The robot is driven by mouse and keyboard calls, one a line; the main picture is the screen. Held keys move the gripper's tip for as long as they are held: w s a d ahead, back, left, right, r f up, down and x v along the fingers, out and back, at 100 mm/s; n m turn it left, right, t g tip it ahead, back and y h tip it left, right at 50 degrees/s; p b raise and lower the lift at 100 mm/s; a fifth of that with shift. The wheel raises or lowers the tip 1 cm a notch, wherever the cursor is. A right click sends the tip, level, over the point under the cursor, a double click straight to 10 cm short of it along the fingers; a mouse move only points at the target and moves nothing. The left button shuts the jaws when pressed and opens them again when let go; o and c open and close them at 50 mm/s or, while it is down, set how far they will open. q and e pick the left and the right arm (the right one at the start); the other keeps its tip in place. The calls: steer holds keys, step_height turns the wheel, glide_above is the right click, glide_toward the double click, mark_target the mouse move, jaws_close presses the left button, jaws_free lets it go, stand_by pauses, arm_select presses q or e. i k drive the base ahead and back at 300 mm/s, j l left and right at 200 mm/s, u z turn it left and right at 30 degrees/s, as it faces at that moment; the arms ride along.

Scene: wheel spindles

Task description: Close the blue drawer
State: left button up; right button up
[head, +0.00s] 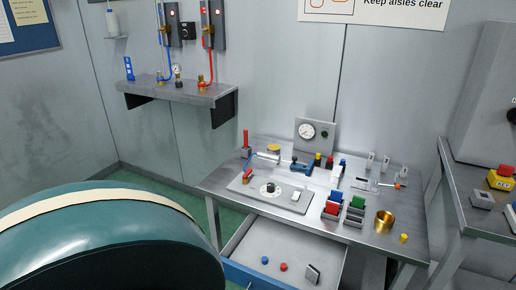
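The blue drawer stands pulled out from under the workbench, its blue front (237,274) at the bottom edge of the head view, partly cut off by the frame. Its grey inside is open to view. In it lie a small blue piece (265,260), a small red piece (284,267) and a flat grey piece (313,274) that looks tilted. Neither of my grippers is in view.
The metal workbench (225,187) above the drawer carries a gauge panel (315,134), colored bins and a brass cup (384,221). A large teal rounded body (110,245) with a cream band fills the lower left. Another bench (475,165) stands at right.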

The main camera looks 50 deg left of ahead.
mark_target(259, 236)
steer(key=k+u, duration=0.1)
steer(key=u, duration=0.8)
steer(key=k+j+u, duration=0.1)
steer(key=u, duration=0.35)
steer(key=k, duration=0.15)
steer(key=i, duration=0.1)
